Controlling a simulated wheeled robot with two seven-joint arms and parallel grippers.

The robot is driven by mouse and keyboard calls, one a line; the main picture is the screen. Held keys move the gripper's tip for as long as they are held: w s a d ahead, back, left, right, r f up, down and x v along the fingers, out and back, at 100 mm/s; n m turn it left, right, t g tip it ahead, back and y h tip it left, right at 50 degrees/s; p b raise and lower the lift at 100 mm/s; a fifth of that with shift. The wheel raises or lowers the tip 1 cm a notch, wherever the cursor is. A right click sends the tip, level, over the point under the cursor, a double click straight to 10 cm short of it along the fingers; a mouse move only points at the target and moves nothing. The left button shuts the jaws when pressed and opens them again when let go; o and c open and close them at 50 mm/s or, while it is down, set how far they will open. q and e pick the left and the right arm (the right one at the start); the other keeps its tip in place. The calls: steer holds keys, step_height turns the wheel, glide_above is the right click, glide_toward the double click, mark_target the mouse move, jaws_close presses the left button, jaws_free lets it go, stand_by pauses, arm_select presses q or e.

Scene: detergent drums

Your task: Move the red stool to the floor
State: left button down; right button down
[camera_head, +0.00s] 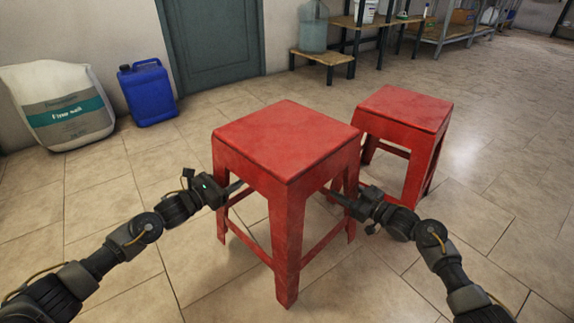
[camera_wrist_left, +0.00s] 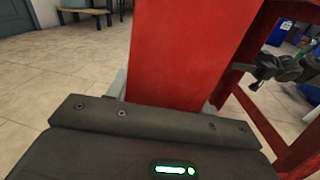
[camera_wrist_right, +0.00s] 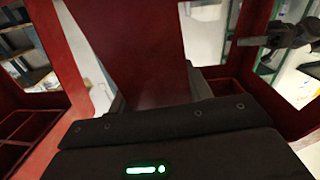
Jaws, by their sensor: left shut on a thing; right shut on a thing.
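A red stool (camera_head: 284,139) is upright in front of me, between my two arms. My left gripper (camera_head: 236,188) is shut on its left-hand leg, and that red leg (camera_wrist_left: 190,50) fills the middle of the left wrist view. My right gripper (camera_head: 333,195) is shut on a leg on the right side, which shows as a red leg (camera_wrist_right: 130,50) in the right wrist view. The fingertips are partly hidden by the legs. I cannot tell whether the feet touch the floor. A second red stool (camera_head: 407,108) stands upright just behind and to the right.
The tiled floor (camera_head: 130,205) is clear in front and to the left. A white sack (camera_head: 60,105) and a blue canister (camera_head: 148,92) stand by the wall near a grey-green door (camera_head: 212,40). A low wooden bench (camera_head: 322,57) and shelving are at the back.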

arm_select(q)
steer(key=shift+w+a+r, duration=0.1)
steer(key=shift+r, duration=0.2)
